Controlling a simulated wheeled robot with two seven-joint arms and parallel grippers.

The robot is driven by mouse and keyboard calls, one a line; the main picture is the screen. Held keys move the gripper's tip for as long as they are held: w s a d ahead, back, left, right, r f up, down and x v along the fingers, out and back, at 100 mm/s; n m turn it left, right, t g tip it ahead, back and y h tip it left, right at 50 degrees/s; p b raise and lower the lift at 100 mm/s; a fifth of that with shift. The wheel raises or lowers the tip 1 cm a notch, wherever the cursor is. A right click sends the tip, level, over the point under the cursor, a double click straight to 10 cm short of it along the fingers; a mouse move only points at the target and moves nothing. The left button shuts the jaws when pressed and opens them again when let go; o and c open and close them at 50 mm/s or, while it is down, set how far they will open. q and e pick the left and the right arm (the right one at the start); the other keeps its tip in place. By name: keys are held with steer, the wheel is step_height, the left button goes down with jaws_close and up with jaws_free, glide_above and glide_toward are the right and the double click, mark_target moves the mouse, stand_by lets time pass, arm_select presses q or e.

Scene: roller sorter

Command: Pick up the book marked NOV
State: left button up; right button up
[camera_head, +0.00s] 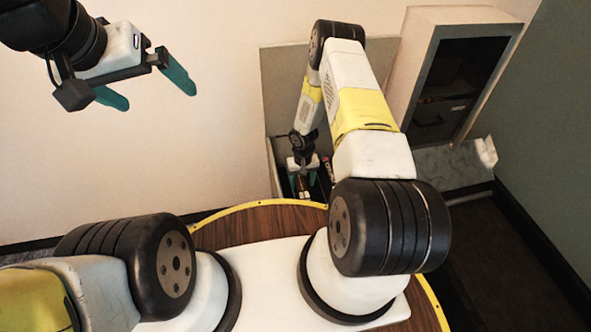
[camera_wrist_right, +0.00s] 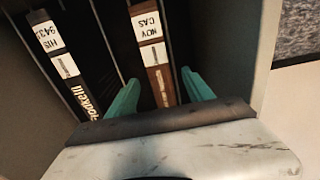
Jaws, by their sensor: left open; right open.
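The book marked NOV (camera_wrist_right: 153,55) has a brown spine with white labels, one reading NOV CAS. It stands upright in the box in the right wrist view. My right gripper (camera_wrist_right: 163,97) is open, with one teal finger on each side of the book's spine; I cannot tell whether the fingers touch it. In the head view my right gripper (camera_head: 302,184) reaches down into the box and the book is hard to make out there. My left gripper (camera_head: 150,82) is open and empty, raised at the upper left in front of the wall.
A black book marked HIS (camera_wrist_right: 62,65) stands left of the NOV book. The grey box (camera_wrist_right: 265,50) encloses the books; its wall is close on the right. A grey-white cabinet (camera_head: 411,60) with a dark front stands at the right.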

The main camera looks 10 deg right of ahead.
mark_target(302, 194)
steer(key=f, duration=0.7)
steer(key=shift+s+f, duration=0.25)
steer(key=shift+f, duration=0.1)
jaws_close()
